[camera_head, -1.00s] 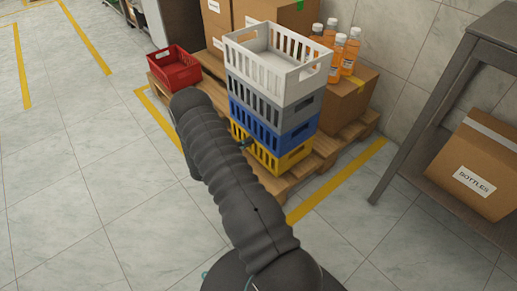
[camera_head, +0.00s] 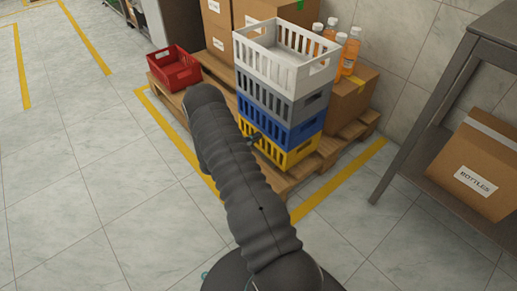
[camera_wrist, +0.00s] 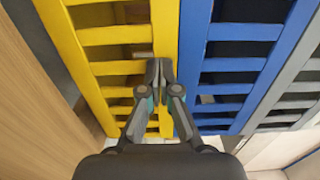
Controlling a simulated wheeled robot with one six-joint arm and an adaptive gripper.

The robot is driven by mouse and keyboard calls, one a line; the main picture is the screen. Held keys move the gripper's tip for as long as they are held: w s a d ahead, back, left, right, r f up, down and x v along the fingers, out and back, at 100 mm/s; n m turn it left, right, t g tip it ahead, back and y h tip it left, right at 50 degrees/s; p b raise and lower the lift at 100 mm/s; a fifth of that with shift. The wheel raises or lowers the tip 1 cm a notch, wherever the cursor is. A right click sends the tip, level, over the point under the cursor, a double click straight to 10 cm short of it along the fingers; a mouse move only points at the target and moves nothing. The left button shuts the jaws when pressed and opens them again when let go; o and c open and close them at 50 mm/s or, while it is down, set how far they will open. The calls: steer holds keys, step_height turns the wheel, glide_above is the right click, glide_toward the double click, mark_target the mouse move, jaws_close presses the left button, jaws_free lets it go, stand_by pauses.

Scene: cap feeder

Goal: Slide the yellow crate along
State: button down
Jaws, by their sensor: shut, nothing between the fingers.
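The yellow crate (camera_head: 299,155) is the lowest in an upright stack on a wooden pallet. A blue crate (camera_head: 307,133), a grey crate (camera_head: 312,106) and a white crate (camera_head: 317,76) sit on top of it. My gripper (camera_head: 256,138) is at the stack's left slatted side, partly hidden by my arm. In the wrist view, the gripper (camera_wrist: 159,70) is shut and empty, its tips at the yellow crate (camera_wrist: 113,68) close to its border with the blue crate (camera_wrist: 238,62). The tips look to be against the yellow side; exact contact is hard to tell.
The pallet (camera_head: 290,184) extends under the stack. A red crate (camera_head: 174,70) stands at its left end. Cardboard boxes (camera_head: 352,104) and orange bottles (camera_head: 349,55) are behind the stack. A grey table (camera_head: 408,140) stands at the right. Floor on the left is clear.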

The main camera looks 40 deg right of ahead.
steer(key=shift+w+d+b, duration=0.15)
steer(key=shift+d+b, duration=0.7)
steer(key=shift+d, duration=3.7)
steer(key=a, duration=0.8)
steer(key=shift+p, duration=0.45)
